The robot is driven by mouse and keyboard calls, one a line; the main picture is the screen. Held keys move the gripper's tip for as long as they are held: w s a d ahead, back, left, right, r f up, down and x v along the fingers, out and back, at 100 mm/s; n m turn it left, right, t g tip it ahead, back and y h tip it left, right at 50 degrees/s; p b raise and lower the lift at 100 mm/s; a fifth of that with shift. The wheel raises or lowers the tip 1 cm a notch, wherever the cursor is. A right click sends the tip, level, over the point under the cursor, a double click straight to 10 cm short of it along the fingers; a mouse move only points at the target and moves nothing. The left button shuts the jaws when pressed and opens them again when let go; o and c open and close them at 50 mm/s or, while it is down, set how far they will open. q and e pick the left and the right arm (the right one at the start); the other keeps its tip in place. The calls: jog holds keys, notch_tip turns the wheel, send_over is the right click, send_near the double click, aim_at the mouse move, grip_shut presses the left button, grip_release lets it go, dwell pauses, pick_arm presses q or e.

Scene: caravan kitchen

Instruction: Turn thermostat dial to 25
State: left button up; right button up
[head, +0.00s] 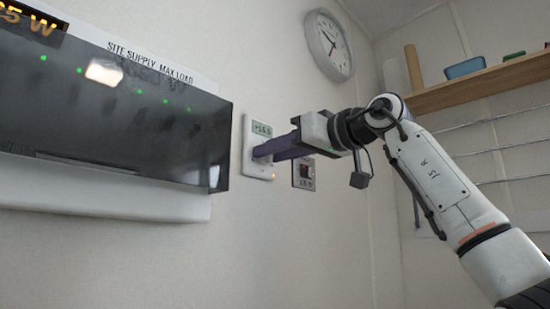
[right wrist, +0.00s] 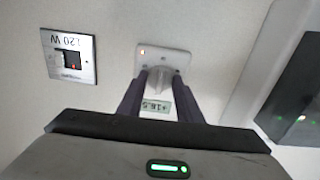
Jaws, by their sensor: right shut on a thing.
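The thermostat (head: 249,165) is a white wall plate with a small green display (head: 262,128) that seems to read +16.5. In the right wrist view the thermostat (right wrist: 178,60) appears upside down, with its display (right wrist: 157,107) below the dial. My right gripper (head: 257,154) reaches in from the right with its purple fingers at the plate. In the right wrist view the fingers (right wrist: 160,77) are shut on the dial (right wrist: 161,73), one on each side, covering part of it. My left gripper is not in view.
A dark power panel (head: 110,115) juts out left of the thermostat. A switch plate (head: 303,174) marked 120 W sits just right of it, behind my gripper. A clock (head: 329,45) hangs above, and a wooden shelf (head: 480,82) is at the right.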

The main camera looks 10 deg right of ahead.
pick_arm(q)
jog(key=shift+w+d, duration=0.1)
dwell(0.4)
pick_arm(e)
jog(key=o, duration=1)
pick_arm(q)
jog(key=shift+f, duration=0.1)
pick_arm(e)
jog(key=shift+o, duration=0.2)
jog(key=b+v, duration=0.2)
jog(key=v, duration=0.1)
jog(key=b+v, duration=0.1)
jog(key=b, duration=0.1)
jog(key=shift+s+d+f, duration=0.15)
jog(key=shift+s+f, duration=0.1)
jog(key=shift+f, duration=0.05)
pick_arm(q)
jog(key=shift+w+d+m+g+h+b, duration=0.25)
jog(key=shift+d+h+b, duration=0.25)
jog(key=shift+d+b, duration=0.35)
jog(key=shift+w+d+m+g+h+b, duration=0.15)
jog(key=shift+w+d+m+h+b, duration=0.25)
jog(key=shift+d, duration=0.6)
pick_arm(e)
send_near(271, 156)
jog(key=shift+s+d+r, duration=0.25)
jog(key=shift+s+d, duration=0.15)
jog(key=shift+s, duration=0.15)
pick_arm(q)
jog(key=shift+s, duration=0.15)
